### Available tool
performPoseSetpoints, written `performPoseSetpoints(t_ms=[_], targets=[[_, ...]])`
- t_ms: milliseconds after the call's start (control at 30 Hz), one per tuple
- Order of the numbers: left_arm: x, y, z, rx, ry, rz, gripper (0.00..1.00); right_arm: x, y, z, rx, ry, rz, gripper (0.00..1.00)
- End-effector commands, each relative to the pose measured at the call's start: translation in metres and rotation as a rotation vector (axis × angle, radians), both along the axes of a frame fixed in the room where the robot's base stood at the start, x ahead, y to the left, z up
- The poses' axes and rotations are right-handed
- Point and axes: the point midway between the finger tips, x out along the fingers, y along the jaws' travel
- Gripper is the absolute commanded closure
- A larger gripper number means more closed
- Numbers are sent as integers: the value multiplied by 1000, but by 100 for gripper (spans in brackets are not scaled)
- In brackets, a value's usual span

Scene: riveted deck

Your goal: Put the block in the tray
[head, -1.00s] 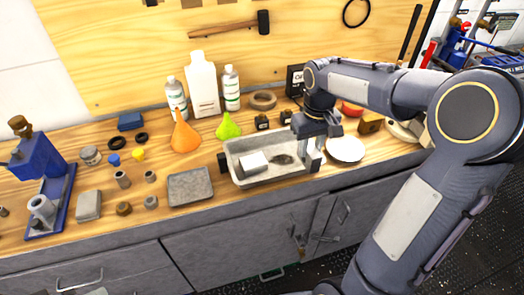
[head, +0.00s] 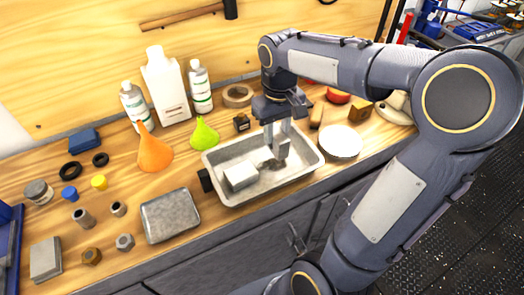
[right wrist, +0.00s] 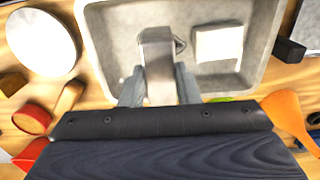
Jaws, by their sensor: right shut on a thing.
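The grey metal tray (head: 285,184) stands on the wooden bench in the head view, and its inside shows in the right wrist view (right wrist: 115,28). My right gripper (head: 278,142) points down over the right half of the tray. It is shut on a grey block (right wrist: 158,62), which sits between the fingers in the right wrist view. The block is inside the tray's outline; I cannot tell whether it touches the floor. A pale box-shaped piece (head: 240,176) lies in the tray's left half. A small dark thing beside the held block is partly hidden. My left gripper is out of view.
A white plate (head: 341,142) is right of the tray, and a flat grey metal piece (head: 170,216) is left of it. An orange funnel (head: 153,152), a green funnel (head: 203,134) and white bottles (head: 166,88) stand behind. Several small parts lie at the left.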

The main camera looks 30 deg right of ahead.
Motion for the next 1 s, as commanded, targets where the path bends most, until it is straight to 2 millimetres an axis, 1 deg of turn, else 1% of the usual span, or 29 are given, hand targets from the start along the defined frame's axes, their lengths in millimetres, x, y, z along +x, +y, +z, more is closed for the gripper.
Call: performPoseSetpoints(t_ms=[33, 100, 200, 367, 433, 500, 600, 700, 900, 1000], targets=[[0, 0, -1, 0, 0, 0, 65, 3, 7, -10, 0, 3, 4, 100], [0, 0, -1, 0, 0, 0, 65, 6, 15, -20, -1, 2, 3, 100], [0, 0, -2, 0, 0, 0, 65, 10, 22, -29, -1, 0, 2, 100], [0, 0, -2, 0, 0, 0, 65, 13, 28, -38, -1, 0, 2, 100], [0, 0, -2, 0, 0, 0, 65, 15, 34, -46, 0, 0, 2, 100], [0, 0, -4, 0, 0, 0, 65, 15, 33, -59, 0, 2, 0, 100], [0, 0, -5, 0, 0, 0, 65, 15, 32, -70, -1, 0, 0, 100], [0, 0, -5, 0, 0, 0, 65, 15, 32, -73, -1, -2, 0, 100], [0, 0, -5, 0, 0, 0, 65, 15, 32, -73, 0, -3, 0, 100], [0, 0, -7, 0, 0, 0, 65, 15, 32, -76, 0, -3, 0, 100]])
